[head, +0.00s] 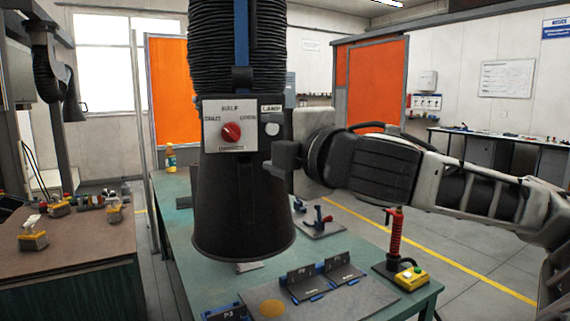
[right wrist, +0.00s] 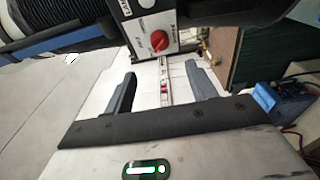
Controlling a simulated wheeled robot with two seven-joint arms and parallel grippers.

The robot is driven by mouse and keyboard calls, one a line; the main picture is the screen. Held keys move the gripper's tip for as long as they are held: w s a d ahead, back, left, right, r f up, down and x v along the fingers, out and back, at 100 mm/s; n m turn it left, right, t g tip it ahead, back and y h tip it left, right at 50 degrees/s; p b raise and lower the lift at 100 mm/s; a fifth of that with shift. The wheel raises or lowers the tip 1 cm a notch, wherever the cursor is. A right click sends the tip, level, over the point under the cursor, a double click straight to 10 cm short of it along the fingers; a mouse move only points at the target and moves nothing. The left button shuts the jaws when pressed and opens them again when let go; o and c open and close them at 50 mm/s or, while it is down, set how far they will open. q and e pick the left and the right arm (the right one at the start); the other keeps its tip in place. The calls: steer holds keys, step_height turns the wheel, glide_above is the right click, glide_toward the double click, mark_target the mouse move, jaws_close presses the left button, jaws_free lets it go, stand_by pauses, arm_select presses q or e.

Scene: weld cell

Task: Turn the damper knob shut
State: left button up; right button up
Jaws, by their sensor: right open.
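The red damper knob (head: 231,132) sits on a white label plate (head: 230,146) on the front of a black extraction hood (head: 243,205). The plate reads HALF above the knob; the smaller words at its sides and below are hard to read. I cannot tell which way the knob points. My right gripper (head: 284,156) is just right of the plate, apart from the knob. In the right wrist view, the knob (right wrist: 159,40) shows beyond and between the two spread fingers of my right gripper (right wrist: 162,80), with nothing between them. My left gripper is out of view.
The hood hangs from a ribbed black hose (head: 212,50) over a green table (head: 180,215). A round lamp button (head: 272,129) is right of the plate. Angled fixtures (head: 318,276), a red torch-like tool (head: 395,235) and a yellow box (head: 410,278) stand on the table below.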

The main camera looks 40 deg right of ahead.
arm_select(q)
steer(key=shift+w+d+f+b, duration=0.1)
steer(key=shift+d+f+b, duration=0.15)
steer(key=shift+b, duration=0.7)
arm_select(e)
steer(key=s, duration=0.2)
steer(key=shift+s+a, duration=0.2)
steer(key=shift+s, duration=0.1)
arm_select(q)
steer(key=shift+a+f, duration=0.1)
